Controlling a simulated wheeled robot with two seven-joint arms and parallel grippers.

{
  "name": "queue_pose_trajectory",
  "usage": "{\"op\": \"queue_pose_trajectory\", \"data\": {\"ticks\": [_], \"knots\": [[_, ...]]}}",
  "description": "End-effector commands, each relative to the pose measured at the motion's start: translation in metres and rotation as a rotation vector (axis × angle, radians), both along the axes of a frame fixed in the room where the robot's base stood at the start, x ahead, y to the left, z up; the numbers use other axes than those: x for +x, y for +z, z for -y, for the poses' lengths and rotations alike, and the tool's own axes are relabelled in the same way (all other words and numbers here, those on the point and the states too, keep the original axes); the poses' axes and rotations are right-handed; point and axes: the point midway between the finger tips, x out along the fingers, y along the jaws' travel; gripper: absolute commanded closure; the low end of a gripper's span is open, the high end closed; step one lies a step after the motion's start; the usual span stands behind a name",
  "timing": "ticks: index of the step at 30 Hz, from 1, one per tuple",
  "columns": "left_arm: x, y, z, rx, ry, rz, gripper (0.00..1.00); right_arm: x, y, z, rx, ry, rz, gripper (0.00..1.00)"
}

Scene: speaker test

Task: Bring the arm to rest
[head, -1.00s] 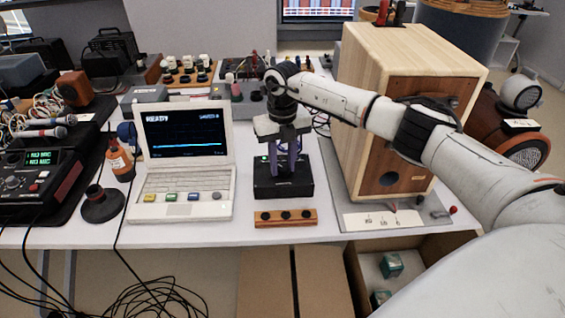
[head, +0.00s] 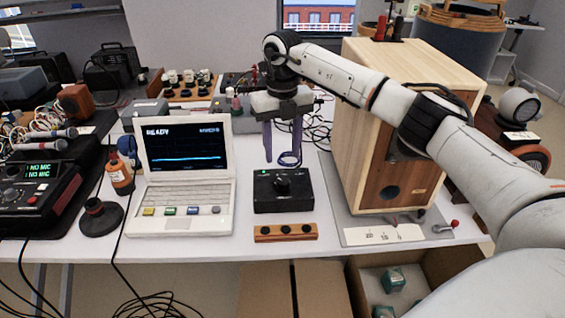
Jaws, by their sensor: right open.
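My right arm (head: 345,78) reaches in from the right, in front of the wooden speaker cabinet (head: 362,110). My right gripper (head: 282,155) points down with its two purple fingers apart and nothing between them that I can see held. It hangs above and slightly behind the small black box (head: 270,203), which has a dark knob on top and a green light. The box stands on the white table, clear of the fingers. A dark cable loop shows behind the fingertips. My left gripper is not in view.
A white laptop (head: 183,188) reading READY stands left of the black box. A wooden strip with dark knobs (head: 286,232) lies in front of it. An orange bottle (head: 121,176) and a mixer reading NO MIC (head: 35,190) are further left. Open cardboard boxes sit below the table's front edge.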

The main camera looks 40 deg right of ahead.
Motion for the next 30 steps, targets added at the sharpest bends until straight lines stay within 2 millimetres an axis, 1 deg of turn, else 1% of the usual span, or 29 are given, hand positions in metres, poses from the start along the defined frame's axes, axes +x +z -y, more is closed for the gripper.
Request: {"op": "queue_pose_trajectory", "data": {"ticks": [3,6,19,22,23,26,29,30], "knots": [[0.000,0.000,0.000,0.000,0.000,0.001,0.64,0.000,0.008,0.000,0.000,0.000,0.000,0.56],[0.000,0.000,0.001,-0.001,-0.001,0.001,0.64,0.000,0.010,0.000,-0.001,0.000,0.000,0.56],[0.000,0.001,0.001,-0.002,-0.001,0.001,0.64,0.000,0.009,0.000,-0.001,0.000,-0.001,0.56],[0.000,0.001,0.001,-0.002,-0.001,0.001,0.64,0.001,0.006,-0.006,0.013,0.011,0.005,0.56],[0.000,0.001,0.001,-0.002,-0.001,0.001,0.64,0.002,0.003,-0.011,0.026,0.021,0.011,0.56],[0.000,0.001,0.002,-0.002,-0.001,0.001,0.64,0.007,-0.011,-0.046,0.111,0.078,0.049,0.56],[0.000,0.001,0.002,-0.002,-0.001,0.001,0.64,0.012,-0.029,-0.108,0.272,0.162,0.118,0.56],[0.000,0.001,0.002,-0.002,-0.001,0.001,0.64,0.012,-0.034,-0.138,0.355,0.193,0.151,0.56]]}}
